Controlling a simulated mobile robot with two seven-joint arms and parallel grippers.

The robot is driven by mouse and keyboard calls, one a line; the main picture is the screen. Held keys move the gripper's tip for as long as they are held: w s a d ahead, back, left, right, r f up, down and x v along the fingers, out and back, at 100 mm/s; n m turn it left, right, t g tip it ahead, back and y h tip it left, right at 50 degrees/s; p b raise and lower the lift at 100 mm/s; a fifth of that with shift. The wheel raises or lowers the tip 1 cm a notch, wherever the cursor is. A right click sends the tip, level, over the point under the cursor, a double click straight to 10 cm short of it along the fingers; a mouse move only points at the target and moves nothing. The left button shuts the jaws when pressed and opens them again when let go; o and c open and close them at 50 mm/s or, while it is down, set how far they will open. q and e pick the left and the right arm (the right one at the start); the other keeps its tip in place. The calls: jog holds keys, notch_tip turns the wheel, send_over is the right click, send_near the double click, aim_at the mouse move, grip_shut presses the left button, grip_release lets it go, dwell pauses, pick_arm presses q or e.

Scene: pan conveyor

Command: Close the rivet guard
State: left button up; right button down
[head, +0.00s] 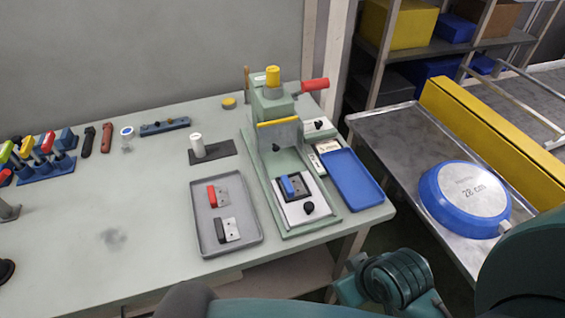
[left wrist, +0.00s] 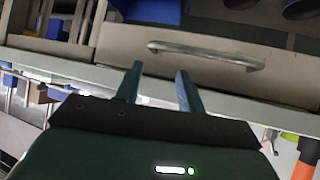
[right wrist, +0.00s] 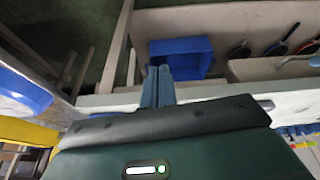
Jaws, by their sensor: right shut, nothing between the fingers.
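The green rivet press (head: 270,104) stands on the workbench in the head view, with a yellow knob on top and a red-handled lever at its right. Its guard (head: 280,136) is a greyish panel with a yellow upper edge at the front of the press head. A plate with a blue and black part lies uncovered on the press base in front of the guard. My left gripper (left wrist: 159,72) is open and empty in the left wrist view. My right gripper (right wrist: 158,70) is shut and empty in the right wrist view.
A grey tray (head: 205,243) with red and black handle parts lies left of the press. An empty blue tray (head: 353,180) lies right of it. A metal conveyor surface (head: 397,140) with a blue pan (head: 462,200) stands at the right. The bench's left front is mostly clear.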

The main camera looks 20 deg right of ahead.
jog(key=w+a+r+n+t, duration=0.1)
jog(key=w+n, duration=0.4)
jog(key=n, duration=0.5)
jog(key=w+a+r+n+t, duration=0.1)
jog(key=w+r+n+t, duration=0.3)
jog(key=n, duration=0.6)
jog(key=w+a+r+n+t, duration=0.1)
jog(key=w+r+n+t, duration=0.2)
jog(key=w+n, duration=0.4)
jog(key=shift+r+n+t+h, duration=0.1)
jog(key=shift+n+t+h, duration=0.2)
jog(key=shift+n+t, duration=0.75)
jog(key=n, duration=0.3)
jog(key=w+n+y, duration=0.1)
jog(key=n, duration=0.1)
jog(key=shift+a+r+n, duration=0.25)
jog(key=shift+r, duration=0.1)
send_near(279, 138)
jog(key=w+f, duration=0.1)
jog(key=w+a+f, duration=0.1)
jog(key=w+f, duration=0.1)
jog(key=f, duration=0.1)
jog(key=shift+a, duration=0.3)
